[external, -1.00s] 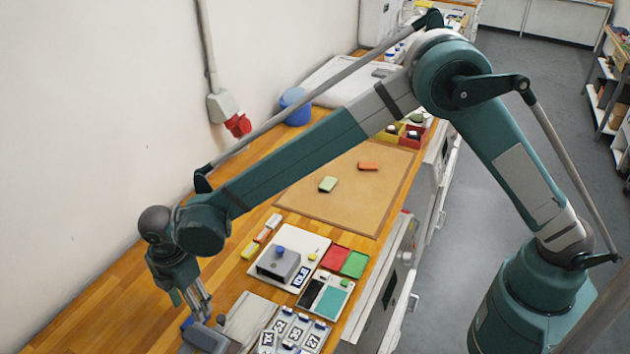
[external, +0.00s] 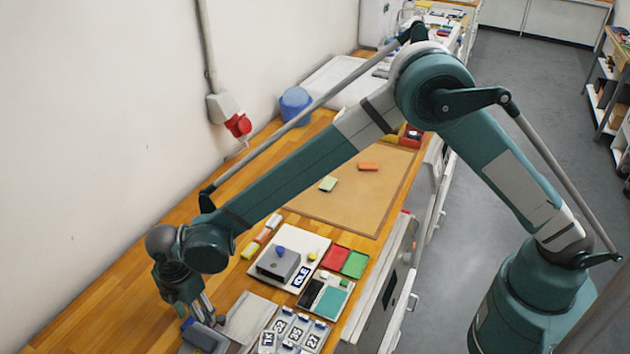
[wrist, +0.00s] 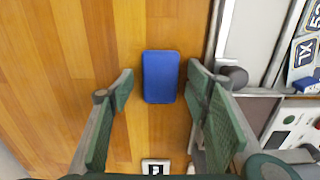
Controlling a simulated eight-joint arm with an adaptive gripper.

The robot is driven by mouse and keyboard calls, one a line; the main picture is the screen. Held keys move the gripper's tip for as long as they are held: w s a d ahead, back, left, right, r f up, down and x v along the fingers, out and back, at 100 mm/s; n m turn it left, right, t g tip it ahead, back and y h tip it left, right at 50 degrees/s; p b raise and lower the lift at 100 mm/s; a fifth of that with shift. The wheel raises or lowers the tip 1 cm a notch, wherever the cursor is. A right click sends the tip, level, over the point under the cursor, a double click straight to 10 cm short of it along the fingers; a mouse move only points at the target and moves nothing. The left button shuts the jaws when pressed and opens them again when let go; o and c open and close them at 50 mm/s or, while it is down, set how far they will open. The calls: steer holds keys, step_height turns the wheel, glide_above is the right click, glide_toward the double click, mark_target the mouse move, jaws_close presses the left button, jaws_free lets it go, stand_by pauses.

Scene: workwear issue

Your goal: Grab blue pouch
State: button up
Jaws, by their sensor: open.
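The blue pouch (wrist: 161,66) lies flat on the wooden table in the wrist view, long side running up the picture. My gripper (wrist: 160,84) is open, with one finger on each side of the pouch and a visible gap to each. In the external view my gripper (external: 209,312) points down low over the near left part of the table. A small blue patch (external: 187,324) shows beside it there; most of it is hidden, and I cannot tell if it is the pouch. The height of the fingers above the table is unclear.
A dark grey object (external: 207,338) stands close by my gripper. A tray of numbered plates (external: 293,332) lies to the right. A white board with a grey device (external: 278,263) lies farther back. Bare wooden table (external: 120,300) is free on the left, towards the wall.

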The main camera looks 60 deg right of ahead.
steer(key=shift+c, duration=0.4)
steer(key=c, duration=0.9)
step_height(320, 180, up, 10)
stand_by(0.5)
stand_by(0.5)
